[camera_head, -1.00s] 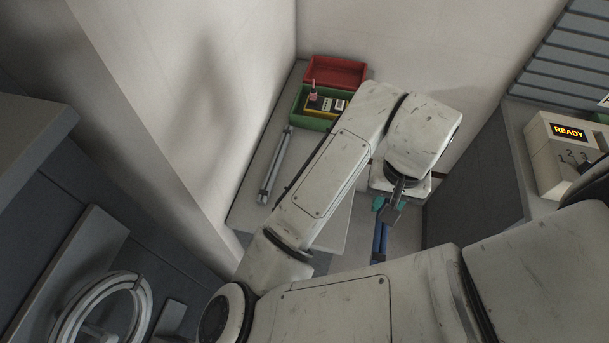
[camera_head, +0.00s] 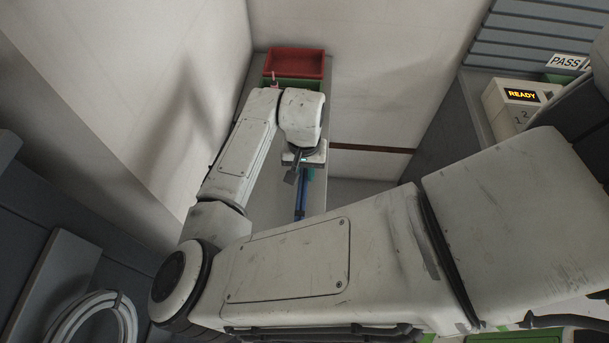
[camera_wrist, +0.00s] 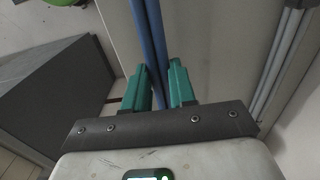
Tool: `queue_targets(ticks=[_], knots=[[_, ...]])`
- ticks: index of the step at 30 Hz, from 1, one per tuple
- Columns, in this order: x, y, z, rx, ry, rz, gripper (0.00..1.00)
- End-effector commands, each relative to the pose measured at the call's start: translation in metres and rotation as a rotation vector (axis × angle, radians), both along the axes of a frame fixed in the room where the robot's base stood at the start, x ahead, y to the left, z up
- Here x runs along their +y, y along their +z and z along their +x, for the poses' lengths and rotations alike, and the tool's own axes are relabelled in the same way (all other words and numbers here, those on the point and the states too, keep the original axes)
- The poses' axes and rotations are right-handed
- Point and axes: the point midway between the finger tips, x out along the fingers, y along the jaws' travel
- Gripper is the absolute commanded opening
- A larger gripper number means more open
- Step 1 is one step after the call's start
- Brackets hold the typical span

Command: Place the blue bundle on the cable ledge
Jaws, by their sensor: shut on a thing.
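The blue bundle (camera_head: 300,202) is a set of slim blue rods or cables, mostly hidden behind my arm in the head view. In the wrist view the blue bundle (camera_wrist: 149,32) runs between the teal fingers. My gripper (camera_wrist: 159,90) is shut on it; in the head view my gripper (camera_head: 306,174) is partly hidden by the wrist. The pale grey surface along the left wall looks like the cable ledge (camera_head: 262,208). The bundle appears above its right part. The wrist view shows the ledge (camera_wrist: 215,45) just right of the bundle; the height gap is unclear.
A red bin (camera_head: 295,64) and a green bin (camera_head: 292,82) stand at the ledge's far end. Pale grey rods (camera_wrist: 278,60) lie along the ledge. A dark grey cabinet (camera_wrist: 45,95) stands left in the wrist view. A READY box (camera_head: 515,100) sits on the right.

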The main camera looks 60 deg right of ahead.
Motion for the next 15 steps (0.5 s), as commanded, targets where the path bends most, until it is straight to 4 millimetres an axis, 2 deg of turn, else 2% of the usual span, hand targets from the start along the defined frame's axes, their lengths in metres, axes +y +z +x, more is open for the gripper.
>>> queue_targets(ticks=[3,6,15], knots=[[0.000,-0.017,-0.002,0.004,0.000,0.002,0.00],[0.000,-0.025,-0.002,0.003,-0.001,0.001,0.00],[0.000,-0.027,-0.002,0.002,-0.001,0.000,0.00]])
